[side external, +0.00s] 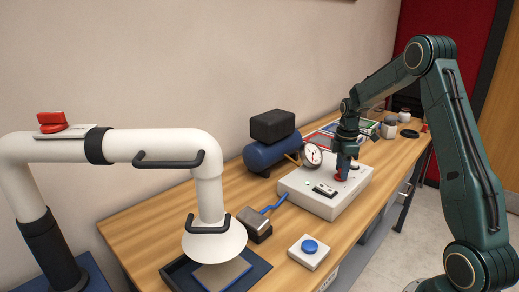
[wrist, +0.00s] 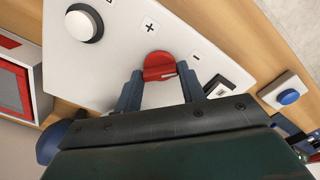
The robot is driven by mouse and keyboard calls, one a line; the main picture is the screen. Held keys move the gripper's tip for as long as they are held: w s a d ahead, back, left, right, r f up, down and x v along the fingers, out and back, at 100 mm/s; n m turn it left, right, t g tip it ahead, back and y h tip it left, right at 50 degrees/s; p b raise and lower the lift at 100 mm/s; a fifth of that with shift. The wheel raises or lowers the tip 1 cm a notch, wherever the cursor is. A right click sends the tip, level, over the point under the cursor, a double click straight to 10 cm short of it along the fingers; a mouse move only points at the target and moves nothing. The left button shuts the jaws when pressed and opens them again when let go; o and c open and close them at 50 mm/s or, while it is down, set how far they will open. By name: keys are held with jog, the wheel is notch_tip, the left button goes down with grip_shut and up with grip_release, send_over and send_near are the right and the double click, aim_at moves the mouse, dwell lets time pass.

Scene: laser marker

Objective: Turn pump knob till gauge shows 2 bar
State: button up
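The red pump knob (wrist: 159,66) sits on the white control box (wrist: 120,62), with a plus and a minus mark printed near it. In the side view the knob (side external: 341,177) is partly hidden under my gripper (side external: 345,171). In the wrist view the two fingers of my gripper (wrist: 159,88) stand apart on either side of the knob's near edge; I cannot tell whether they touch it. The round gauge (side external: 312,155) stands at the back left of the control box, with a white face and dark needle; its reading is too small to make out.
A blue tank (side external: 268,155) with a black block (side external: 272,125) on top stands behind the box. A blue button (side external: 310,246) on a white base lies in front. A white extraction arm (side external: 150,142) with a cone hood (side external: 215,244) is at the left. Bare wooden table (side external: 150,226) lies between.

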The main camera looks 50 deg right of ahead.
jog(key=c, duration=0.4)
jog(key=shift+o, duration=0.2)
